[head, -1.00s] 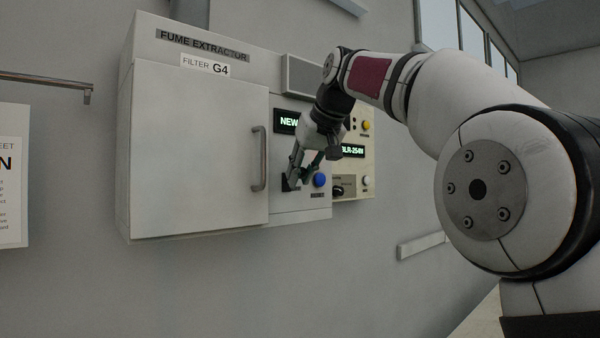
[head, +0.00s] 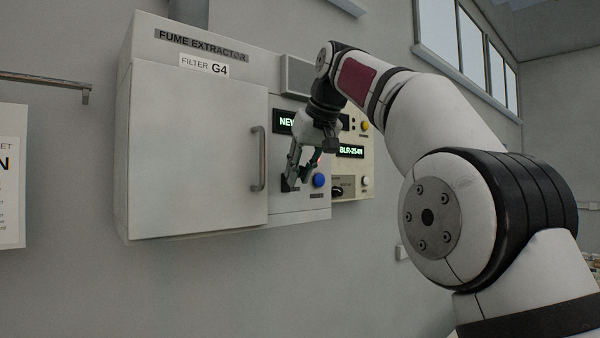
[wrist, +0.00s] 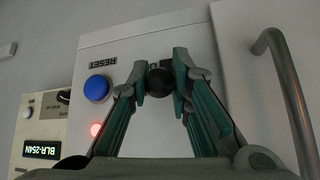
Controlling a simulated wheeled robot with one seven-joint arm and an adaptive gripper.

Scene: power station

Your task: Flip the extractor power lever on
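The fume extractor (head: 200,150) is a grey wall cabinet with a narrow control panel to the right of its door. The power lever is a small black part with a rounded end (wrist: 159,82), low on that panel beside the blue reset button (head: 319,180). The button also shows in the wrist view (wrist: 97,88). My gripper (head: 297,178) is at the lever, its fingers pointing to the panel. In the wrist view the fingertips (wrist: 161,74) stand apart on either side of the lever's black end. Whether they touch it is unclear. The fingers partly hide the lever.
A red light (wrist: 97,130) glows on the panel near the fingers. The door handle (head: 259,158) stands out left of my gripper. A beige BLR-254N box (head: 352,165) with knobs adjoins on the right. A wall rail (head: 45,82) is at far left.

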